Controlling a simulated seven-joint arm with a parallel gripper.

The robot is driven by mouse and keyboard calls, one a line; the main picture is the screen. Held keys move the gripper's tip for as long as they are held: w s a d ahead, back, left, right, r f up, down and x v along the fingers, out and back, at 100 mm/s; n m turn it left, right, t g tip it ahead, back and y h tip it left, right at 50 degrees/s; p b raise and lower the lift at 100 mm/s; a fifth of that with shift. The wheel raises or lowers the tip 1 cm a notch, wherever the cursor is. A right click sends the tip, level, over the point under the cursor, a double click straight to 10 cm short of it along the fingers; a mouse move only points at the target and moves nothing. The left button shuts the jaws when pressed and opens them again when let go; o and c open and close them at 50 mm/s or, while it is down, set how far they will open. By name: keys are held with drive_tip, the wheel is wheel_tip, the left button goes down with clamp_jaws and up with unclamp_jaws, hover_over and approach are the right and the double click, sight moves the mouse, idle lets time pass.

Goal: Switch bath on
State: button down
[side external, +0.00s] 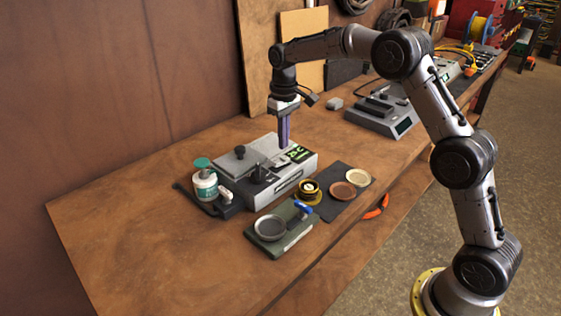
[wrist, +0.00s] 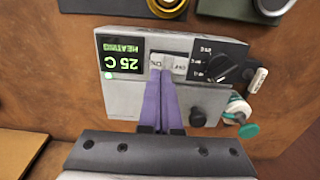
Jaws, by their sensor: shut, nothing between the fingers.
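The bath (side external: 265,168) is a grey box on the wooden bench, with a lid and black knob on top. In the wrist view the bath (wrist: 125,97) has a lit green display (wrist: 122,62) reading "25 C" and "HEATING", with a green light glowing beside it. My gripper (side external: 284,146) points down over the bath's panel. In the wrist view its purple fingers (wrist: 166,76) are shut and empty, with tips at the switch, partly hiding it. I cannot tell whether they touch.
A white bottle with a green cap (side external: 205,181) stands left of the bath. A green device with a round dish (side external: 270,228) and several small round dishes on a dark mat (side external: 338,205) are in front. Another grey instrument (side external: 384,113) stands behind right. The bench's left part is clear.

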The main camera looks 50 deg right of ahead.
drive_tip(key=shift+r, duration=1.9)
wheel_tip(320, 180, up, 6)
drive_tip(key=f+t, duration=0.1)
hover_over(283, 158)
drive_tip(key=s+a+r+t, duration=0.1)
drive_tip(key=s+a+r, duration=0.1)
drive_tip(key=s+r, duration=0.45)
drive_tip(key=s+a+r+t, duration=0.2)
drive_tip(key=s+r, duration=0.3)
drive_tip(key=s, duration=0.7)
drive_tip(key=s+f, duration=0.6)
drive_tip(key=s, duration=0.2)
drive_tip(key=s+a+f+t, duration=0.1)
drive_tip(key=s+f, duration=0.5)
drive_tip(key=s, duration=0.3)
drive_tip(key=shift+a+t, duration=0.3)
